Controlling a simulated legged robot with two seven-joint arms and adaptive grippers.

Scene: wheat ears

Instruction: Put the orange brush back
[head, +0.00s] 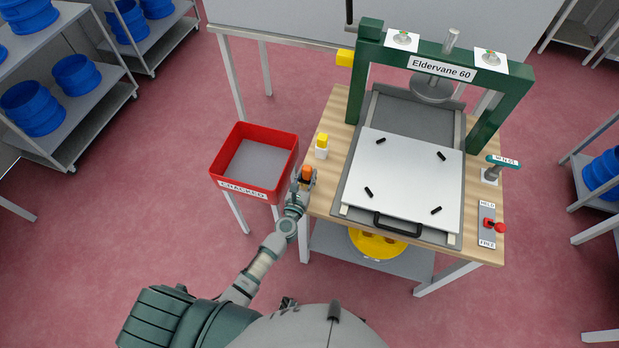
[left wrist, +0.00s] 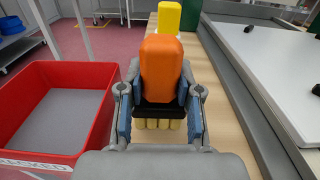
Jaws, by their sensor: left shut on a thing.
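My left gripper (head: 303,178) is shut on the orange brush (head: 306,173) at the left edge of the wooden bench. In the left wrist view the brush (left wrist: 162,68) stands upright between the fingers, with its orange handle up, a black collar and pale yellow bristles below. Whether the bristles touch the bench top cannot be told. A yellow-topped white block (head: 321,146) stands on the bench just beyond the brush; its yellow top (left wrist: 169,17) also shows in the left wrist view. My right gripper is not in view.
A red bin (head: 253,191) labelled CRACKED, empty, stands left of the bench. A green press frame (head: 357,85) labelled Eldervane 60 and a white plate (head: 405,178) with several black pieces fill the bench's middle. A red-handled switch (head: 490,224) is at the right.

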